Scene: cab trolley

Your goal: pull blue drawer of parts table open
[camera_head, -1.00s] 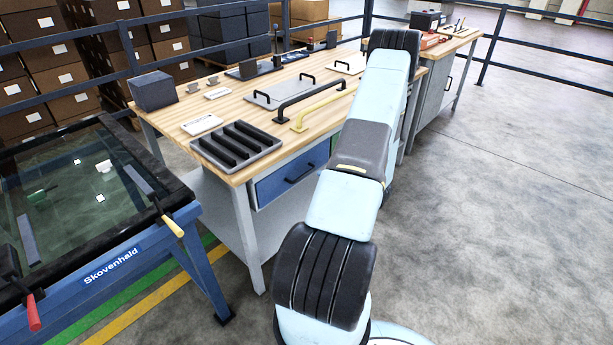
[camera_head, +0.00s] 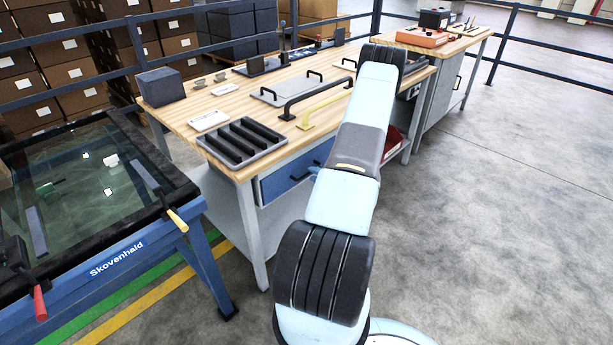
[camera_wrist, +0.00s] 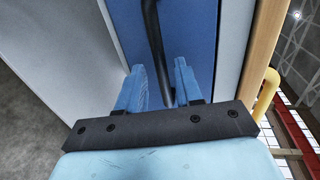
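The parts table (camera_head: 190,122) has a wooden top and a blue drawer (camera_head: 272,188) under its near edge. The drawer front looks flush with the frame, so it appears shut. Its dark bar handle (camera_head: 299,177) is partly covered by my arm. In the wrist view, the blue drawer front (camera_wrist: 190,28) fills the middle, and the black handle (camera_wrist: 153,35) runs down between the two blue fingers of my gripper (camera_wrist: 159,66). The fingers are apart, one on each side of the handle, with a gap visible. In the head view, my gripper is mostly hidden behind my arm.
A black slotted tray (camera_head: 243,143), a black bar handle and a yellow bar handle (camera_head: 325,108) lie on the tabletop. A blue-framed glass-topped table (camera_head: 120,262) stands close on the left. A second bench (camera_head: 440,88) stands at the back right. The floor to the right is clear.

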